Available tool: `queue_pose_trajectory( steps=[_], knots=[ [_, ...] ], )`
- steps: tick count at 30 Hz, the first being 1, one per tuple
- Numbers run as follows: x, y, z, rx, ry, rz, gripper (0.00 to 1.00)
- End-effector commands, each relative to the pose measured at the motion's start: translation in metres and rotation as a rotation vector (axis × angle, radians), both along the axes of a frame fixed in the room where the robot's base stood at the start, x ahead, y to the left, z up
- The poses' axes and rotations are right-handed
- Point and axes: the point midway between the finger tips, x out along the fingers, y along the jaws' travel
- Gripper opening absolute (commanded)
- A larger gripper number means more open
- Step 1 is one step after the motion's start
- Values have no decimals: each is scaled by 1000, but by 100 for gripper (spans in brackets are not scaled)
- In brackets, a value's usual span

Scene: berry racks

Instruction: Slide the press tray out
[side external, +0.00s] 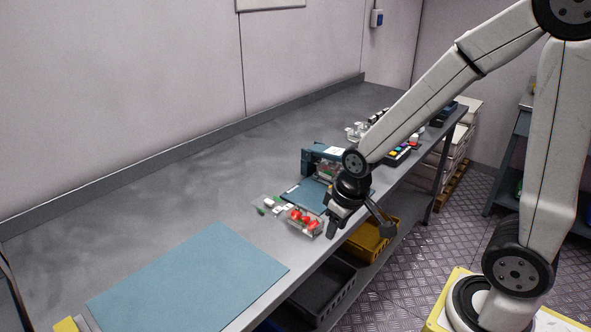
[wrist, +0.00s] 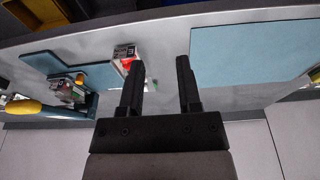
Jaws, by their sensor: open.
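A dark blue press (side external: 310,160) stands on the grey bench beyond my gripper in the side view, partly hidden by my arm. In the wrist view the press (wrist: 78,104) is at the left, with a yellow-ended part beside it. A small pale part with an orange spot (wrist: 72,87) shows at the press; I cannot tell whether it is the press tray. My gripper (side external: 334,230) is open near the bench's front edge, beside a clear box of red berries (side external: 303,221). In the wrist view nothing is between its fingers (wrist: 161,66).
A large blue mat (side external: 190,282) lies on the near bench; a smaller blue mat (side external: 305,196) lies before the press. Small green and white items (side external: 268,204) lie by the berry box. Black and yellow crates (side external: 372,243) sit below. The bench's back left is clear.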

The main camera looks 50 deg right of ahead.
Motion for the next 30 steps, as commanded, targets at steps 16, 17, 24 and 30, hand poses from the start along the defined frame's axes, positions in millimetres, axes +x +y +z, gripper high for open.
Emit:
queue_pose_trajectory(
  steps=[16,17,24,30],
  knots=[
    [115,-98,0,-4,104,-104,43],
    [120,-105,-1,-3,110,-110,43],
    [154,-164,-10,8,157,-155,43],
    [170,-212,-21,20,191,-186,43]
  ],
)
